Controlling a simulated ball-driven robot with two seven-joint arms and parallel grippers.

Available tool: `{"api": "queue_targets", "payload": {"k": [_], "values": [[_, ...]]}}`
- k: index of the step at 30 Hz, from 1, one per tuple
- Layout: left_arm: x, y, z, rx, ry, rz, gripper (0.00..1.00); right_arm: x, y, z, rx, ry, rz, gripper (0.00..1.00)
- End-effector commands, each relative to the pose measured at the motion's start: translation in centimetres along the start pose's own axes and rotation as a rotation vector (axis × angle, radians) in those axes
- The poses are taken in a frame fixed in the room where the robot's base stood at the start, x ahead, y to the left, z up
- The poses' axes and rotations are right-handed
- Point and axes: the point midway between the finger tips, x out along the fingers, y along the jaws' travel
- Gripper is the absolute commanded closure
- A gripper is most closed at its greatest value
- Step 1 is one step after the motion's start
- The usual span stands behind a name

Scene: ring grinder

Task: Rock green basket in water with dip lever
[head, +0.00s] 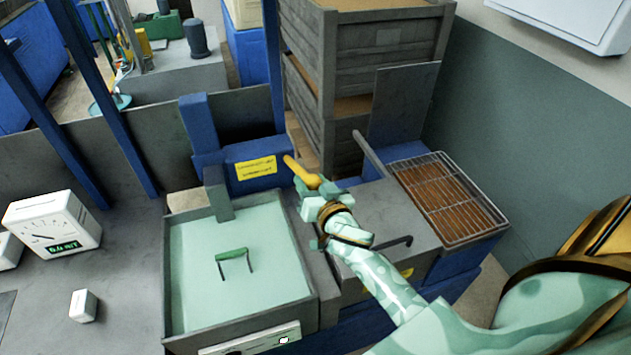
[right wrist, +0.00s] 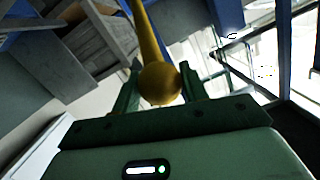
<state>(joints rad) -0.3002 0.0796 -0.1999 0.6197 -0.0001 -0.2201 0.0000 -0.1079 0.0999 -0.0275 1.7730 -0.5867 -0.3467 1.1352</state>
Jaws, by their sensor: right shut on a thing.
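The yellow dip lever (head: 300,172) sticks out beside the blue housing with a yellow label (head: 256,168), at the back right of the water tank. My right gripper (head: 315,190) is shut on the lever's near end. In the right wrist view, the lever's round yellow knob (right wrist: 160,82) sits between the two green fingers (right wrist: 158,92). The tank (head: 308,265) holds pale green, opaque-looking water (head: 200,280). The green basket handle (head: 234,253) with dark legs stands above the water; the basket's body is hidden below. My left gripper is out of view.
A wire rack (head: 450,195) lies to the right of the tank, past a grey top with a dark crank. Stacked grey crates (head: 380,60) stand behind. A white dial box (head: 52,225) and a small white block (head: 83,305) sit on the left bench.

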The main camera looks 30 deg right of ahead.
Motion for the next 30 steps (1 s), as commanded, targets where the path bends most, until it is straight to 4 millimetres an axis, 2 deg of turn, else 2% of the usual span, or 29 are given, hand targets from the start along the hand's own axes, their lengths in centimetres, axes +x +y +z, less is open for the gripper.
{"api": "queue_targets", "payload": {"k": [1, 6, 19, 20, 21, 30], "values": [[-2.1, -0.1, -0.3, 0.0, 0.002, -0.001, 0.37, 0.5, -0.7, -2.6, 0.003, 0.012, -0.003, 0.98], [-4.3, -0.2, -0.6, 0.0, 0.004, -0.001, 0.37, 2.0, -1.2, -5.1, 0.002, 0.013, -0.004, 0.97], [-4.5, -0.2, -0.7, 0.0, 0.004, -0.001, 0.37, 2.6, -1.3, -5.6, 0.002, 0.017, -0.007, 0.98], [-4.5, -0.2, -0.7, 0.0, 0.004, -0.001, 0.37, 2.6, -1.3, -5.6, 0.002, 0.018, -0.007, 0.49], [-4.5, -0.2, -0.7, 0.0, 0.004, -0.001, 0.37, 2.6, -1.3, -5.7, 0.002, 0.018, -0.007, 0.38], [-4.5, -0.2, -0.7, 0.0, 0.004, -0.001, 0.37, 2.4, -1.3, -5.3, 0.002, 0.01, -0.004, 0.36]]}}
